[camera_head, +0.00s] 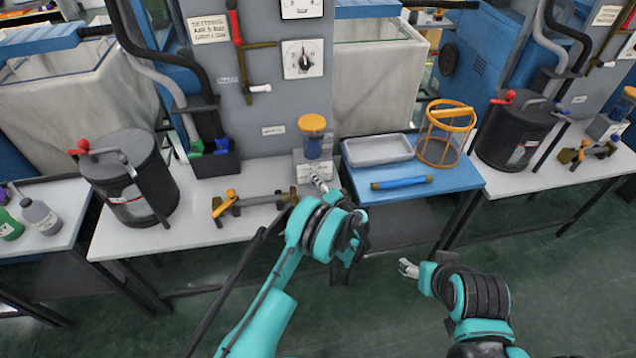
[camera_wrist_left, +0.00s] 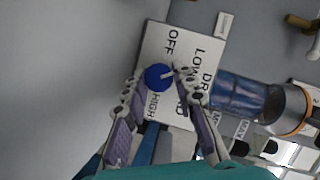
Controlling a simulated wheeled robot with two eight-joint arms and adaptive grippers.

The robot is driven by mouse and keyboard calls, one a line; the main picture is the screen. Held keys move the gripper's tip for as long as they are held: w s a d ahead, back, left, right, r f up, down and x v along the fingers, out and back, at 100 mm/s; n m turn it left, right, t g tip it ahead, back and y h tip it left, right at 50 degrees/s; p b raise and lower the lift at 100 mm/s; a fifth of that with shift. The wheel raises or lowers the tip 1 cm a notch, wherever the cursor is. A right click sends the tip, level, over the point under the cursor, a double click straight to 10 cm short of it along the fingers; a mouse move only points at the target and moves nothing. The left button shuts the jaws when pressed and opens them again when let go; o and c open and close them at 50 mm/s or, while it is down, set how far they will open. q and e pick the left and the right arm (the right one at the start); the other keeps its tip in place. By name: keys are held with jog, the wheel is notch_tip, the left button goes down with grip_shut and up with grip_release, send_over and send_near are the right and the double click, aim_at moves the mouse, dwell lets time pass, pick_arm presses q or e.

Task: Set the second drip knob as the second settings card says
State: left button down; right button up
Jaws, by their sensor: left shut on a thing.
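The drip knob (camera_wrist_left: 157,77) is blue with a pale pointer and sits on a white plate (camera_wrist_left: 151,48) marked OFF, LOW and HIGH. In the left wrist view its pointer faces right, roughly toward LOW. My left gripper (camera_wrist_left: 156,82) is closed around the knob, one finger on each side. In the head view my left gripper (camera_head: 320,184) reaches the front of the drip box (camera_head: 309,158) under an orange-capped blue bottle (camera_head: 312,146); the knob is hidden there. A settings card (camera_head: 211,29) hangs on the grey panel; its small print is unclear. My right gripper (camera_head: 405,268) hangs over the floor, empty.
A blue table (camera_head: 440,184) with a grey tray (camera_head: 378,150), a blue-handled tool (camera_head: 401,182) and an orange basket (camera_head: 446,136) stands right of the drip box. A black pot (camera_head: 128,178) and an orange-handled fitting (camera_head: 250,202) are on the left bench.

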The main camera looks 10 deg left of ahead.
pick_arm(q)
jog(key=shift+m+y, duration=0.3)
jog(key=shift+m, duration=0.2)
jog(key=c, duration=1.2)
grip_release()
